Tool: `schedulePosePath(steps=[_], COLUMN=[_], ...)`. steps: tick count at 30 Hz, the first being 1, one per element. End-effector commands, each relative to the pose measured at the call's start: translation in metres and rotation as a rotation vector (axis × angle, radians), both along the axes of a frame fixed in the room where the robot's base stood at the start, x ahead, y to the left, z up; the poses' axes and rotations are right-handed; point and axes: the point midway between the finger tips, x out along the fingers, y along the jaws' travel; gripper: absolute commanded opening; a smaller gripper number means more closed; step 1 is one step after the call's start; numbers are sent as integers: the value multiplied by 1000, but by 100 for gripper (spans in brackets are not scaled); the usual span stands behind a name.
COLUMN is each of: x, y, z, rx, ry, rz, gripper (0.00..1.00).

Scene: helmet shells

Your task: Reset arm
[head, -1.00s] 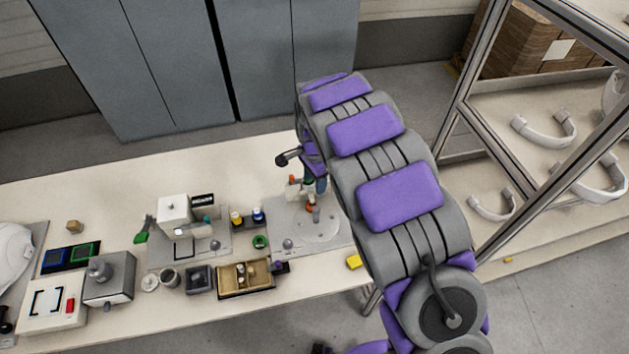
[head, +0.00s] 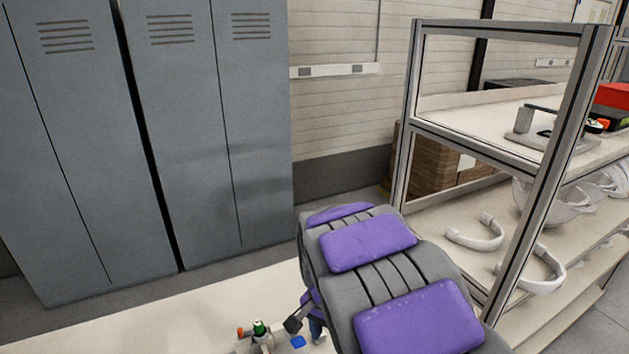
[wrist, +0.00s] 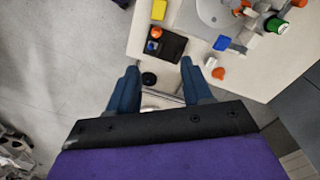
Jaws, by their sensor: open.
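My gripper (wrist: 158,84) shows in the wrist view with its two blue fingers spread apart and nothing between them. It points down over the near edge of the cream table, with grey floor to the left. In the head view my purple and grey arm reaches over the table (head: 120,318), and the gripper itself is mostly hidden behind it. The table also shows in the wrist view (wrist: 255,75).
A dark tray (wrist: 165,45) with small parts, a yellow block (wrist: 159,10), a blue block (wrist: 221,43) and an orange piece (wrist: 218,73) lie on the table. Grey lockers (head: 70,150) stand behind. A shelf rack (head: 410,110) with white curved parts stands right.

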Motion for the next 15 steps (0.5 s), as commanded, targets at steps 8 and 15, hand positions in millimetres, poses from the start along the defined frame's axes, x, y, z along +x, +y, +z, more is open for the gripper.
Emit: schedulePosePath(steps=[8,15], x=[-82,-160], y=[-58,-90], z=[34,47], rx=[18,50], ry=[46,78], rz=[145,301], gripper=[50,50])
